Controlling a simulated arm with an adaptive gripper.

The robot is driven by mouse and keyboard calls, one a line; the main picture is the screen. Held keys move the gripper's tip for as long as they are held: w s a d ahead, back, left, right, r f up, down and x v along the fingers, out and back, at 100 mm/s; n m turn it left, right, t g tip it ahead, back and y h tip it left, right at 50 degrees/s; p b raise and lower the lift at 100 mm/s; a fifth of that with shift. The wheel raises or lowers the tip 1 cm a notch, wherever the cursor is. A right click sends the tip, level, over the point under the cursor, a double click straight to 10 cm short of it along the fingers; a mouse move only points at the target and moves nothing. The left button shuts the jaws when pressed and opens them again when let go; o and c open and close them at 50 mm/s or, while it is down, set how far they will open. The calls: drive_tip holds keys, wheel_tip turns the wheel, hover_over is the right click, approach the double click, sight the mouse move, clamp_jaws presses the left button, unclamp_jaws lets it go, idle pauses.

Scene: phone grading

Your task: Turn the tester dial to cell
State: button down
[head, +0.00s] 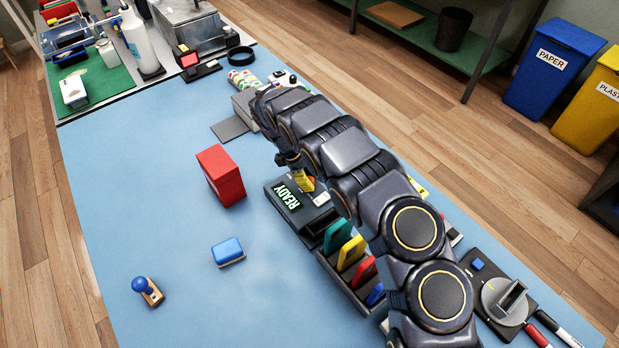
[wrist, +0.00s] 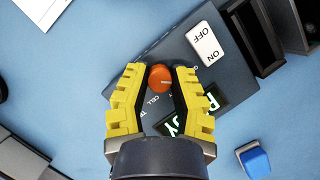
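The tester (head: 322,222) is a dark box on the blue mat, with a lit READY display (head: 287,197). Its round orange dial (wrist: 161,78) shows in the wrist view, with a short pale mark on its face. The word CELL (wrist: 159,102) is printed below the dial in that view, and other lettering is partly hidden by my fingers. My gripper (wrist: 158,71) is open, its yellow fingers on either side of the dial with a visible gap at each side. In the head view my arm hides most of my gripper (head: 303,181) and part of the tester.
A white ON/OFF switch (wrist: 207,44) sits on the tester near my right finger. A rack of coloured cards (head: 352,252) stands close to the tester. A red box (head: 221,176) and a blue block (head: 228,252) lie to the left, with clear mat around them.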

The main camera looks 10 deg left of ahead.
drive_tip(key=shift+f+m, duration=0.1)
drive_tip(key=shift+m, duration=0.3)
drive_tip(key=m+g, duration=0.1)
drive_tip(key=m, duration=0.2)
drive_tip(key=shift+m+g+y, duration=0.3)
drive_tip(key=shift+g, duration=0.1)
drive_tip(key=m+g, duration=0.1)
drive_tip(key=m, duration=0.2)
drive_tip(key=shift+m+y, duration=0.3)
drive_tip(key=shift+m, duration=0.1)
drive_tip(key=m+g+y, duration=0.1)
drive_tip(key=m, duration=0.3)
drive_tip(key=shift+m+g+y, duration=0.4)
drive_tip(key=shift+m+y, duration=0.5)
drive_tip(key=shift+m, duration=1.2)
drive_tip(key=shift+s, duration=0.1)
